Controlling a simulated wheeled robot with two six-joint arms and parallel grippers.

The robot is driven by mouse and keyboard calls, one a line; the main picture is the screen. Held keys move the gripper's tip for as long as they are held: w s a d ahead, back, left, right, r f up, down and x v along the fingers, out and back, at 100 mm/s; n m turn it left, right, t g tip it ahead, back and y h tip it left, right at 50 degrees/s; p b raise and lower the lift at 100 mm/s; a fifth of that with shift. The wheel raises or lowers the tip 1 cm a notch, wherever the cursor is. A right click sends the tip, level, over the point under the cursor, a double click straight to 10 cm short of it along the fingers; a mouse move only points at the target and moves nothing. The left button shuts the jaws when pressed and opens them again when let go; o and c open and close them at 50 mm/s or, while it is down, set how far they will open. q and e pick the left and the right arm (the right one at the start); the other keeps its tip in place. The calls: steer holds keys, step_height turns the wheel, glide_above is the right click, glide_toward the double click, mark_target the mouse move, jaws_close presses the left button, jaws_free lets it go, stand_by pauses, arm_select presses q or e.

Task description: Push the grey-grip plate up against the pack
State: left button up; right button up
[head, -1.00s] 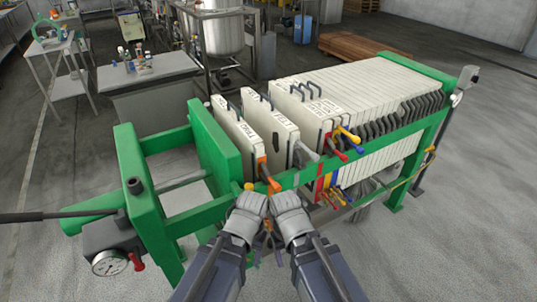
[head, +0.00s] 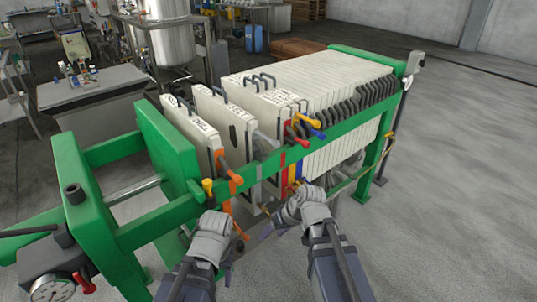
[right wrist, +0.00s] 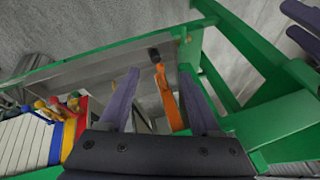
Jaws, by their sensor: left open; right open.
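The grey-grip plate (head: 231,118) is a pale upright plate on the green press frame in the head view. Its grey grip (head: 267,142) points toward me over the near rail. It stands apart from the pack (head: 300,92) on its right, with a gap between. The orange-grip plate (head: 193,128) stands to its left. My left gripper (head: 236,243) is open and low in front of the rail. My right gripper (head: 264,229) is open, right of the left one and below the rail. An orange grip (right wrist: 167,98) shows between its fingers in the right wrist view; contact cannot be told.
The near green rail (head: 260,172) runs between my grippers and the plates. Red, yellow and blue grips (head: 308,123) stick out at the pack's near end. A green pressing plate (head: 167,155) stands at the left. The floor at the right is clear.

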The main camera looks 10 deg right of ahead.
steer(key=w+r+n+t+y, duration=0.2)
steer(key=w+r+t+y, duration=0.25)
steer(key=w+r, duration=0.4)
steer(key=t, duration=0.8)
glide_toward(271, 140)
steer(key=w, duration=0.2)
steer(key=shift+w+a+f+m, duration=0.25)
steer(key=shift+w+a+m, duration=0.05)
steer(key=shift+a+m, duration=0.1)
steer(key=shift+x, duration=3.95)
steer(key=shift+a, duration=0.1)
jaws_close()
